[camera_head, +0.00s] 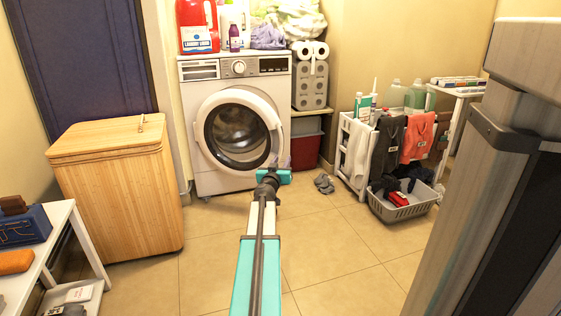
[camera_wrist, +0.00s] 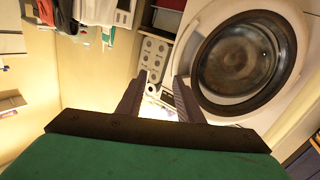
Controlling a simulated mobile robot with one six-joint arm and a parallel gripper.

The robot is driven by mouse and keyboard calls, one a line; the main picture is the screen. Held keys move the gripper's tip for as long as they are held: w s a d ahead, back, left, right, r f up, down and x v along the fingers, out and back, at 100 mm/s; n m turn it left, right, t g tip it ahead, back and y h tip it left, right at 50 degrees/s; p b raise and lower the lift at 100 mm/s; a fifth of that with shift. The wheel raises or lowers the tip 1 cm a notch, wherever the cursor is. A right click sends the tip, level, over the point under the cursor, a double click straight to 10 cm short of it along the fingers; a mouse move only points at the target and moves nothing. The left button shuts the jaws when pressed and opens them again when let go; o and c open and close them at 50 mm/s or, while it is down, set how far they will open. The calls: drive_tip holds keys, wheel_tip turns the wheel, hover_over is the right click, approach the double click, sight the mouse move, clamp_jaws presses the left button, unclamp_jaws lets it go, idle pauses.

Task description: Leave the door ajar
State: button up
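The white washing machine (camera_head: 215,181) stands against the back wall. Its round door (camera_head: 237,128) has a white ring and dark glass and faces me. It looks shut or nearly shut; I cannot tell if there is a small gap. My gripper (camera_head: 279,164) is in front of the lower right edge of the door. In the wrist view, the door (camera_wrist: 240,62) fills the upper right, and the two dark fingers of my gripper (camera_wrist: 160,80) are spread apart with nothing between them. The right finger is close to the door's rim; contact is not clear.
A wooden hamper (camera_head: 118,190) stands left of the washer. Detergent bottles (camera_head: 198,27) stand on the washer. The tiled floor in front is clear.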

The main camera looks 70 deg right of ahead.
drive_tip(key=s+a, duration=0.3)
drive_tip(key=a, duration=0.2)
drive_tip(key=shift+s+a, duration=0.2)
drive_tip(key=shift+s, duration=0.15)
idle(0.7)
idle(0.4)
